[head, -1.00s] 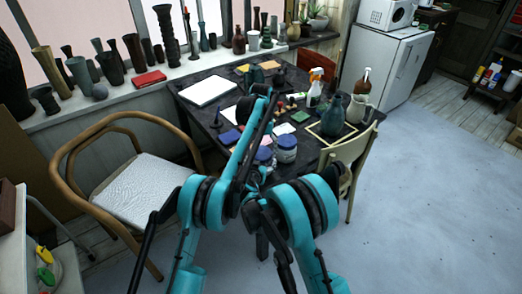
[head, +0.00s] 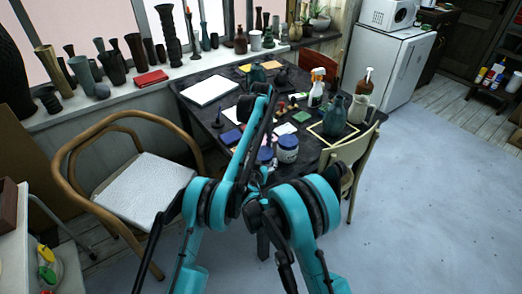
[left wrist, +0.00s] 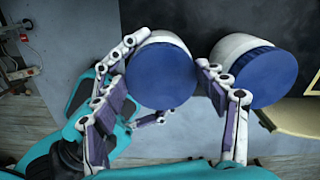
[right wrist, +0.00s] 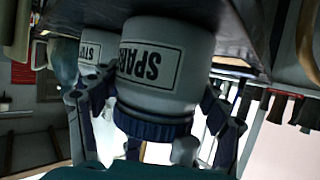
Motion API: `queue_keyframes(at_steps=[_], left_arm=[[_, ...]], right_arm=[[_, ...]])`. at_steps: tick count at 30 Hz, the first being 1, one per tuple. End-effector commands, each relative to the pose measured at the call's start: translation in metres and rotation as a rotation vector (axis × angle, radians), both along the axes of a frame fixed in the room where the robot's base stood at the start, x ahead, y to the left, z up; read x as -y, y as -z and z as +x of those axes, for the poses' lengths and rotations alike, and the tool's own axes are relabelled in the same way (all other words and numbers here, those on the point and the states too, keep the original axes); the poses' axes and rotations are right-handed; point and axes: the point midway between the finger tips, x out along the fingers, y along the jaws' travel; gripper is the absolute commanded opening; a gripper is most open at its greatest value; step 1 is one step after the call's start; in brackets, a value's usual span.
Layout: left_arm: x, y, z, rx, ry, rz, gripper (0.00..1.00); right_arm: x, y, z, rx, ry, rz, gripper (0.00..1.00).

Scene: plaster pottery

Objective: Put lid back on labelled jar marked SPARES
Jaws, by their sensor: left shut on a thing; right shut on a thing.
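The SPARES jar (right wrist: 165,58) is pale with a dark-framed label and appears upside down in the right wrist view. Its blue lid (left wrist: 162,74) shows from above in the left wrist view and meets the jar's mouth with no clear gap. My left gripper (left wrist: 172,66) has its fingers on both sides of this lid, shut on it. My right gripper (right wrist: 150,94) is shut on the jar, its fingers on either side; the exact contact is partly hidden. In the head view my left arm partly covers the SPARES jar (head: 265,155).
A second blue-lidded jar (head: 287,149) stands close on the right; its label, starting "STO", is partly hidden in the right wrist view (right wrist: 90,50). The dark table (head: 190,105) also carries spray bottles (head: 316,90), a grey-green vase (head: 334,115) and a white tray (head: 209,90). A chair (head: 345,150) stands close by.

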Motion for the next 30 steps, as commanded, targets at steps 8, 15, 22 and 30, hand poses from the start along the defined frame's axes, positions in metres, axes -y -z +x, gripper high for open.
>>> queue_keyframes(at_steps=[8, 15, 22, 30], left_arm=[[0.0045, -0.0004, 0.0016, -0.001, 0.670, -0.002, 0.52], [0.0061, -0.0004, 0.0014, -0.001, 0.945, -0.002, 0.52], [0.0061, -0.0004, 0.0014, -0.002, 0.958, -0.002, 0.52], [0.0059, 0.0000, 0.0016, -0.002, 0.956, -0.001, 0.93]], right_arm=[[-0.0003, 0.0011, -0.0003, -0.002, 0.000, 0.001, 0.00], [-0.0003, 0.0012, -0.0002, -0.002, 0.001, 0.002, 0.00], [-0.0003, 0.0012, -0.0002, -0.003, 0.001, 0.002, 0.00], [-0.0002, 0.0012, -0.0002, -0.003, 0.001, 0.002, 0.00]])
